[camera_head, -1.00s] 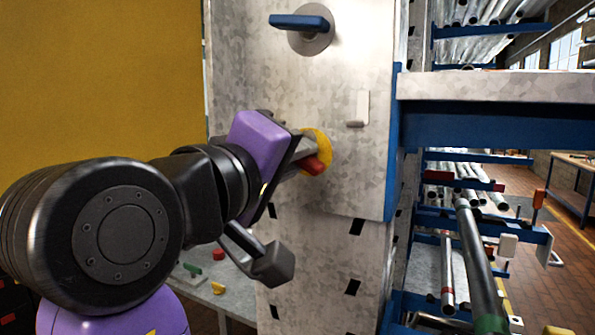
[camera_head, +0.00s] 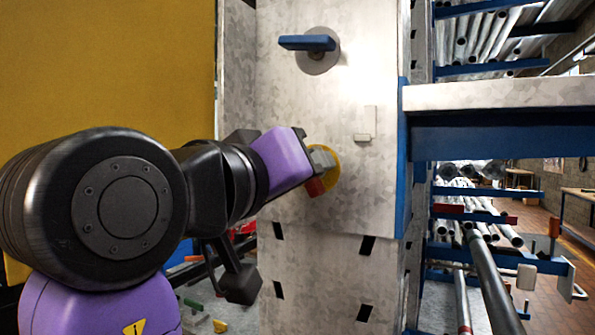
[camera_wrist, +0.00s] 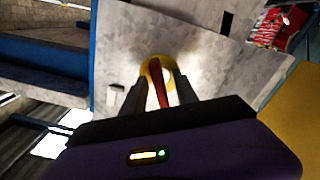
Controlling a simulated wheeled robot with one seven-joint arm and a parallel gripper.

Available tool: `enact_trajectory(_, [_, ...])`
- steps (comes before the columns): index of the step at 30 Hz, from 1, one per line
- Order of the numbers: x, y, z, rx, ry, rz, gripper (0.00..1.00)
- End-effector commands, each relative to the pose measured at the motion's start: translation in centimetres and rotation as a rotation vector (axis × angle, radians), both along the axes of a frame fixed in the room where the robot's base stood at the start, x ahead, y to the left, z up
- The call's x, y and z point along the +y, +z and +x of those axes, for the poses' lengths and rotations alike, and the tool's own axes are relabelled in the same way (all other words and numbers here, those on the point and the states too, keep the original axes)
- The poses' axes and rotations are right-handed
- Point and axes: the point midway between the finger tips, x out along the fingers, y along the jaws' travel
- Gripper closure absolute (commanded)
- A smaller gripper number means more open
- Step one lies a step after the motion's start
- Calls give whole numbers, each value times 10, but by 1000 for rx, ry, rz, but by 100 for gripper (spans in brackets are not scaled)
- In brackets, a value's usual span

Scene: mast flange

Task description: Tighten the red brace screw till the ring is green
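The red brace screw (camera_head: 315,187) has a red bar handle and a yellow ring (camera_head: 333,168) behind it, on the grey metal plate. In the wrist view the red bar (camera_wrist: 158,84) stands between my two fingers, with the yellow ring (camera_wrist: 148,68) around its far end. My gripper (camera_wrist: 160,82) is at the screw, its fingertips close to the ring. Light slivers show between the bar and the fingers, so the fingers look apart around it. In the head view my gripper (camera_head: 322,160) hides part of the ring and handle.
A blue handle (camera_head: 307,42) on a round grey disc is higher on the plate. A small pale bracket (camera_head: 366,125) is right of the ring. A blue-edged shelf (camera_head: 500,98) juts out at right, with pipe racks beyond. A yellow panel (camera_head: 110,70) fills the left.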

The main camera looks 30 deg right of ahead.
Motion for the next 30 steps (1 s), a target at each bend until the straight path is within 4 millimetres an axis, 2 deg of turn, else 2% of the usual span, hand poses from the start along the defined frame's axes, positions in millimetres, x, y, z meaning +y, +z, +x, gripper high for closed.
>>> enact_trajectory(16, [39, 0, -28, 0, 2, -2, 64])
enact_trajectory(30, [40, 0, -29, 0, 0, -1, 64])
